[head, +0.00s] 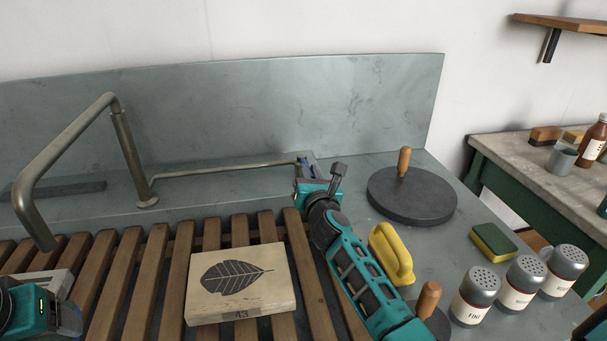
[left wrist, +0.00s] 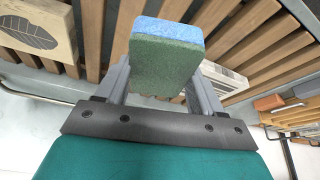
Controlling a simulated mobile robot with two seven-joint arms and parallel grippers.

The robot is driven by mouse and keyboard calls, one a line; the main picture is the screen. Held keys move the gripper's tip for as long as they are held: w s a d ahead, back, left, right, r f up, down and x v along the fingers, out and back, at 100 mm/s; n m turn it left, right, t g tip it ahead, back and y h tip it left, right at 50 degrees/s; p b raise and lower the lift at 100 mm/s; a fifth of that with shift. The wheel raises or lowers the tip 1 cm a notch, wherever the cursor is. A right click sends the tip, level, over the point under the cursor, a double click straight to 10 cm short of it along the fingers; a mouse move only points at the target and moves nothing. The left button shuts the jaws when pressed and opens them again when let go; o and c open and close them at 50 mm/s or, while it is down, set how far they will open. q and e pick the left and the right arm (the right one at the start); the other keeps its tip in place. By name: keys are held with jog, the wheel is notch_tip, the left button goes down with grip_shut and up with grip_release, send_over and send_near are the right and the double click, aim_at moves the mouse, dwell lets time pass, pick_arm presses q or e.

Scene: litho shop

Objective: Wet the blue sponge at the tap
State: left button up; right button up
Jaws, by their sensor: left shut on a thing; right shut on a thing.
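The blue sponge (left wrist: 168,45), blue on one face and green on the other, is held between the fingers of my left gripper (left wrist: 160,75) in the left wrist view. In the head view my left gripper (head: 40,312) shows only partly at the lower left corner, and the sponge is not visible there. The tap (head: 120,125) is a bent metal pipe whose spout end hangs over the wooden slats. A long thin lever (head: 225,169) runs right from its base. My right gripper (head: 308,168) is shut at the lever's far end. No water stream is visible.
A stone block with a leaf print (head: 240,283) lies on the slatted rack (head: 120,290). Right of my right arm are a dark round disc (head: 412,195), a yellow handle (head: 392,253), a yellow-green sponge (head: 493,241) and shakers (head: 520,283). A slate splashback (head: 250,105) stands behind.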

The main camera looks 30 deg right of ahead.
grip_shut()
pick_arm(q)
notch_tip(320, 180, down, 3)
jog(key=b, duration=0.3)
jog(key=shift+f+b, duration=0.55)
pick_arm(e)
jog(key=a+m+h, duration=0.1)
jog(key=m+g+h, duration=0.1)
jog(key=h, duration=0.1)
jog(key=shift+w+a+h, duration=0.3)
jog(key=shift+a, duration=0.05)
jog(key=o, duration=0.7)
grip_release()
jog(key=shift+c, duration=0.2)
